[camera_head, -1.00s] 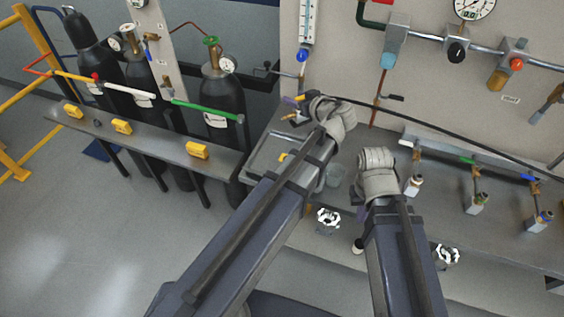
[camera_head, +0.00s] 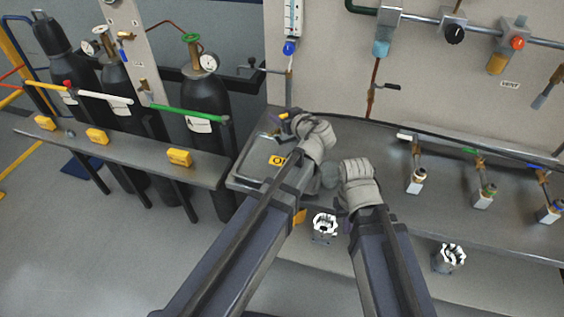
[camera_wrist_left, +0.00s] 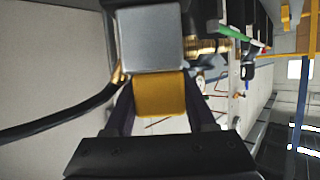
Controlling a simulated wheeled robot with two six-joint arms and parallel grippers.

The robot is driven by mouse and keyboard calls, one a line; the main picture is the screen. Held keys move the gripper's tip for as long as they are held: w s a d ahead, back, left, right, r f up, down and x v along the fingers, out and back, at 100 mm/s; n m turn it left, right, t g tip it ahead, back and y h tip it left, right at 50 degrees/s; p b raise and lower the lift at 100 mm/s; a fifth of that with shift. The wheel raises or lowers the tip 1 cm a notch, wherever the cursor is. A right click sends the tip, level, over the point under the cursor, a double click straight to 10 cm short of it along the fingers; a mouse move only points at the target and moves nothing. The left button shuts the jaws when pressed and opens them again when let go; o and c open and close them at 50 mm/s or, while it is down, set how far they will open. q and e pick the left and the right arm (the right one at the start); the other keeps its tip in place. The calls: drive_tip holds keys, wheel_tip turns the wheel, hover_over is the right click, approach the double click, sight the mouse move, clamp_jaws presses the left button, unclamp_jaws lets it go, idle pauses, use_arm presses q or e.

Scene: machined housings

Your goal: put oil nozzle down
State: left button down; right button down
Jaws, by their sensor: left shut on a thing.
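The oil nozzle shows in the left wrist view as a grey metal block (camera_wrist_left: 152,38) with a yellow grip part (camera_wrist_left: 160,94) and a brass fitting on its right. A black hose (camera_wrist_left: 70,118) runs from it to the left. My left gripper (camera_wrist_left: 160,100) is shut on the yellow part, with a dark finger on each side. In the head view my left gripper (camera_head: 284,122) is over the far edge of a grey tray (camera_head: 238,183) with a yellow label; the nozzle is mostly hidden by my wrist. My right wrist shows to its right; its fingers are hidden.
Gas cylinders (camera_head: 208,110) stand behind a shelf (camera_head: 120,155) at the left. Pipes and valves (camera_head: 455,33) are on the wall panel. Two silver machined parts (camera_head: 325,226) (camera_head: 449,258) lie nearer me.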

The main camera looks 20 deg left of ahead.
use_arm(q)
drive_tip(key=shift+f+b, duration=5)
drive_tip(key=shift+f, duration=0.05)
drive_tip(key=shift+f, duration=0.2)
drive_tip(key=shift+c, duration=1.1)
unclamp_jaws()
drive_tip(key=shift+r, duration=0.1)
